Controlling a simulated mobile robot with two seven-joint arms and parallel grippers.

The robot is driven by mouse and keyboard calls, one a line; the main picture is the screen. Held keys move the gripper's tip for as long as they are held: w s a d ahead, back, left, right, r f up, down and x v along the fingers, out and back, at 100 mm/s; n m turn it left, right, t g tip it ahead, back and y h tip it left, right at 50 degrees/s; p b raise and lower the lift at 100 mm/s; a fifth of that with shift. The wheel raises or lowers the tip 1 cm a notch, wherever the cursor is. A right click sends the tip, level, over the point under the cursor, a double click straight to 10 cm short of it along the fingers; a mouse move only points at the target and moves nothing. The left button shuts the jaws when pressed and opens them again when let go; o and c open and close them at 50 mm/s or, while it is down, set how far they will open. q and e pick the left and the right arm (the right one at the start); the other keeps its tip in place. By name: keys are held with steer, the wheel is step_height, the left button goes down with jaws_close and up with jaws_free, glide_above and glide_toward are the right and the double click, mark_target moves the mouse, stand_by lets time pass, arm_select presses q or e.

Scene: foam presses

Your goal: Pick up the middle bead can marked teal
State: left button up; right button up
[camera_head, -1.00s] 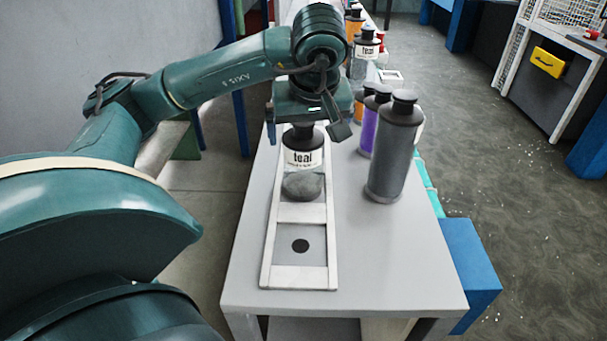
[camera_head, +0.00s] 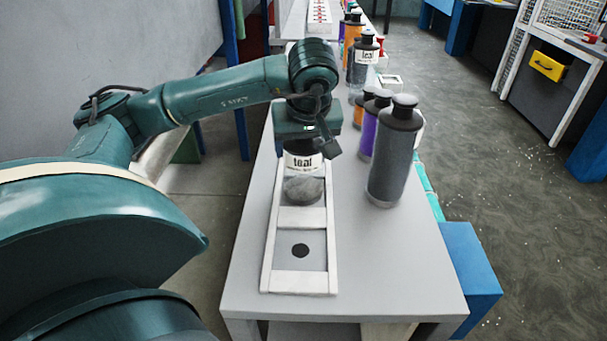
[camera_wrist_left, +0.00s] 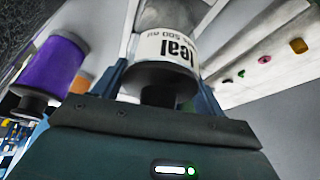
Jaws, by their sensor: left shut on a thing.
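A teal-marked can (camera_head: 303,188) with a dark shoulder and a grey lower part stands upright in a white frame (camera_head: 268,250) on the near table. My left gripper (camera_head: 303,148) is directly above it, shut on its black neck and cap, which it mostly hides. In the left wrist view the can's white label (camera_wrist_left: 168,48) appears upside down, with the gripper's fingers (camera_wrist_left: 162,88) on both sides of the cap. The can's base seems to be still within the frame. Another teal-marked can (camera_head: 363,72) stands farther back. My right gripper is out of view.
A tall grey bottle (camera_head: 391,160) stands close on the right, with a purple can (camera_head: 371,135) behind it; the purple one also shows in the left wrist view (camera_wrist_left: 52,68). The table's front (camera_head: 390,270) is clear. A blue box (camera_head: 470,270) sits beside the table.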

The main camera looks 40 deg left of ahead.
arm_select(q)
steer(key=c, duration=0.9)
steer(key=shift+r, duration=0.1)
steer(key=shift+c, duration=0.7)
